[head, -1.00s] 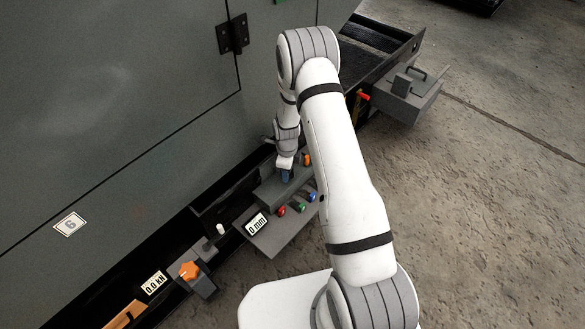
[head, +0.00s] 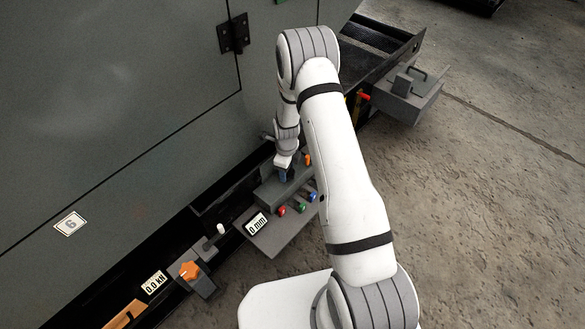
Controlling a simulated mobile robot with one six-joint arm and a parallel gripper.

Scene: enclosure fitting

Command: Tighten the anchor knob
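An orange lobed knob (head: 190,271) sits on a grey block at the lower left, beside a label reading 0.0 kN (head: 154,282). I take it to be the anchor knob, though no name shows on it. A smaller orange part (head: 308,159) shows beside my arm at the grey panel. My gripper (head: 284,176) points down at the raised grey block of that panel, well up and right of the lobed knob and apart from it. Its fingers are small and dark blue here. I cannot tell whether they are open or touch the block.
The grey panel (head: 272,238) carries a 0 mm label (head: 257,223) and red, green and blue buttons. A white peg (head: 221,229) stands between panel and lobed knob. A large grey cabinet (head: 110,110) bounds the left. A grey handled box (head: 405,95) is at upper right. Concrete floor is open at right.

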